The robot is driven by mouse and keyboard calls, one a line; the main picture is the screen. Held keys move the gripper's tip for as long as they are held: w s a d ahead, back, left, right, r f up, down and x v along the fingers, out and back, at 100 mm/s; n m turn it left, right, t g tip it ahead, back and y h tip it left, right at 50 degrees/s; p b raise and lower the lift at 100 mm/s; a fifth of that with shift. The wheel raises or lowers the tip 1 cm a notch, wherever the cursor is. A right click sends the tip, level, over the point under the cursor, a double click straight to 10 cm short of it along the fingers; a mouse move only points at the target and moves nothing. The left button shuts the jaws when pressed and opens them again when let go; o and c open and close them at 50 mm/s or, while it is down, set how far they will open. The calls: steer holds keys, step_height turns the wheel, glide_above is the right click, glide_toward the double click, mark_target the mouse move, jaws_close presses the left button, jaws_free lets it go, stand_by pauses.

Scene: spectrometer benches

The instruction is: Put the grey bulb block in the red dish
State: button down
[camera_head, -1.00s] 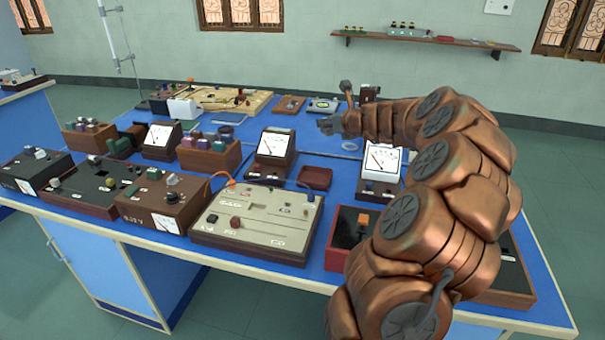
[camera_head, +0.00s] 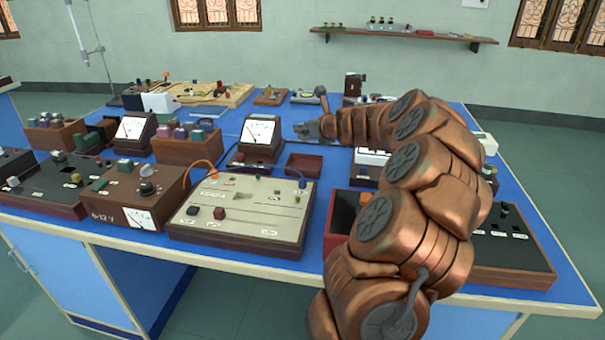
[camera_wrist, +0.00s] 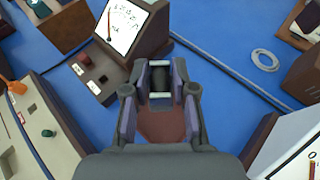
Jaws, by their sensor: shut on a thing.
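My gripper (camera_head: 306,130) is above the bench, just behind and above the red dish (camera_head: 304,164) in the head view. In the wrist view my gripper (camera_wrist: 160,82) is shut on the grey bulb block (camera_wrist: 160,75), a small dark grey piece with pale bands between the fingers. The dark red dish (camera_wrist: 168,125) shows below and between the fingers, partly hidden by the gripper. The block is too small to make out in the head view. Its height above the dish cannot be told exactly.
A white-faced meter (camera_head: 258,138) stands left of the dish. A beige panel box (camera_head: 243,214) lies in front of it. Another meter (camera_head: 370,160) stands to the right, partly behind my arm. A grey ring (camera_wrist: 265,59) lies on the blue bench top.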

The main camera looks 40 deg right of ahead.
steer(key=shift+f+b, duration=1.2)
steer(key=shift+f, duration=3.75)
steer(key=shift+f, duration=0.1)
steer(key=c, duration=0.9)
jaws_free()
steer(key=shift+c, duration=0.2)
steer(key=shift+p+v, duration=0.6)
steer(key=shift+v, duration=5.5)
